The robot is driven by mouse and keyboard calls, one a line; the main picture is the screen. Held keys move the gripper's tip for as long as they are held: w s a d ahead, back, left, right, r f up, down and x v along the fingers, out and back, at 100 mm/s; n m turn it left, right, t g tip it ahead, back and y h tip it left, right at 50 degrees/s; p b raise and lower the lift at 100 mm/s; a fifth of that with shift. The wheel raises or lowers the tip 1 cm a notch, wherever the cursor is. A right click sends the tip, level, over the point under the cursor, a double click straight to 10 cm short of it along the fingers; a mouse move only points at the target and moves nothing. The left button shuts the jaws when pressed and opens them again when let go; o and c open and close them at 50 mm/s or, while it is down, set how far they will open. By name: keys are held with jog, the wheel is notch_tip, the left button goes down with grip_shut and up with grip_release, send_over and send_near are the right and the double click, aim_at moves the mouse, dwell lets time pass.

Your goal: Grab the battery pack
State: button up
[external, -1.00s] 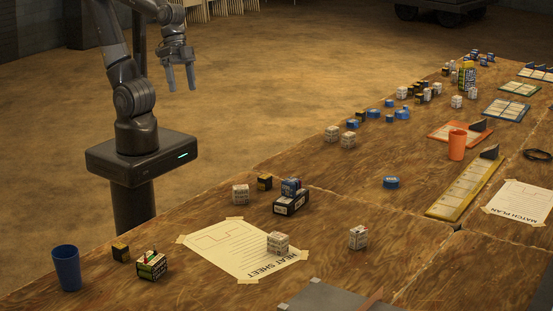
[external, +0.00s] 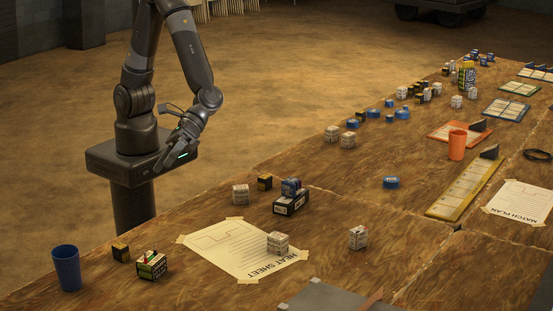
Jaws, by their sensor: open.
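Several boxy, pack-like items lie on the long wooden table, and I cannot tell for sure which is the battery pack. A black, yellow-green and white block (external: 152,266) with red and green on top sits near the front left. A black case (external: 291,203) with white markings carries a blue block (external: 291,187) on top, right of the heat sheet's upper edge. A taller yellow and black pack (external: 466,76) stands at the far end. My gripper (external: 168,158) is open and empty, angled down in front of my base, off the table and apart from all these.
A blue cup (external: 66,268) stands at the front left corner. White printed cubes (external: 278,243) and small black-gold cubes (external: 121,252) are scattered about. The heat sheet (external: 225,249) is taped flat. An orange cup (external: 457,145) and a yellow tray (external: 465,187) are farther right.

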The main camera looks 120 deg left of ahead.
jog(key=w+d+f+n+h, duration=0.2)
jog(key=w+d+f+n, duration=0.2)
jog(key=f, duration=0.3)
jog(key=n+t, duration=0.3)
jog(key=n, duration=0.2)
send_near(145, 277)
jog(key=v, duration=0.4)
jog(key=shift+s+a, duration=0.2)
jog(key=shift+a, duration=0.15)
jog(key=shift+w+d+f+n, duration=0.1)
jog(key=shift+d+f+n, duration=0.15)
jog(key=shift+n, duration=0.05)
jog(key=x, duration=1)
jog(key=shift+w+d, duration=0.1)
jog(key=shift+d, duration=0.15)
jog(key=shift+r, duration=0.1)
jog(key=c, duration=1.3)
